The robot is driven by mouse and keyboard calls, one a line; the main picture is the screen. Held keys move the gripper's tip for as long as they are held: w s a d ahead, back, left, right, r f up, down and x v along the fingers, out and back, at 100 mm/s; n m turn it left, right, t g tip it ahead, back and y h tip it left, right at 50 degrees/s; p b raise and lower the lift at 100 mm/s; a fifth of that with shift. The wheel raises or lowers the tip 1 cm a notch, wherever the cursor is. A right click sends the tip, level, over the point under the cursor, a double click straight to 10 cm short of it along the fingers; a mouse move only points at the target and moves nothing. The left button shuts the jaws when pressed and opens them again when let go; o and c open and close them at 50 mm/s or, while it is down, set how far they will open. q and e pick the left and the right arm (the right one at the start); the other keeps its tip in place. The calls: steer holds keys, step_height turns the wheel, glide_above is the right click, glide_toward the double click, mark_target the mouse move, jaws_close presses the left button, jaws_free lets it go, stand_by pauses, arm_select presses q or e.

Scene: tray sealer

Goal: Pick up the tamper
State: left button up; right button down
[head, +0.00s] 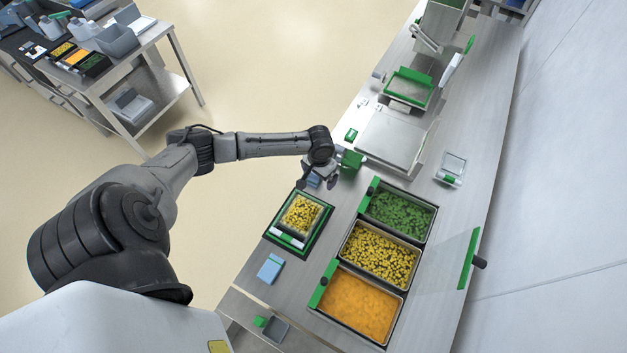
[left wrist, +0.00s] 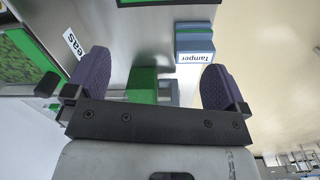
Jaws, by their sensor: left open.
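A blue block with a white label reading "Tamper" (left wrist: 195,38) stands on the steel counter in the left wrist view, upper right of centre. In the head view a small blue piece (head: 313,180) shows beside my left gripper (head: 331,183), partly hidden by it. My left gripper is open, its two purple fingers (left wrist: 155,85) apart with nothing held between them. A green block (left wrist: 143,83) shows beyond the gap between the fingers; in the head view it stands just right of the wrist (head: 351,160). My right gripper is out of view.
Pans of peas (head: 399,215), corn mix (head: 379,255) and orange food (head: 357,303) sit right of the gripper. A green-framed tray of corn (head: 300,215) and a blue folded piece (head: 269,268) lie nearer. The sealer (head: 410,90) stands farther back. A side table (head: 110,60) is at upper left.

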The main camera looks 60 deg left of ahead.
mark_target(313, 174)
arm_select(q)
steer(key=w+a+n+b, duration=0.1)
steer(key=a+n, duration=0.2)
steer(key=a, duration=0.4)
steer(key=f, duration=0.2)
steer(key=f+b, duration=0.1)
steer(key=f, duration=0.3)
steer(key=shift+w+a+f, duration=0.1)
steer(key=shift+w+a, duration=0.25)
steer(key=shift+f+b, duration=0.3)
steer(key=shift+f, duration=0.4)
steer(key=f, duration=0.1)
steer(key=f+b, duration=0.1)
steer(key=f, duration=0.2)
steer(key=shift+w+a+f, duration=0.2)
steer(key=shift+w+f, duration=0.05)
steer(key=shift+w, duration=0.1)
steer(key=shift+f, duration=0.35)
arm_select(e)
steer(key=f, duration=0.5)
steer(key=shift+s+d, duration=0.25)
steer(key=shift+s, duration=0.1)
arm_select(q)
steer(key=shift+c, duration=0.2)
steer(key=c, duration=1.1)
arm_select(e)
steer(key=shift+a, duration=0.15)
arm_select(q)
steer(key=shift+r, duration=0.15)
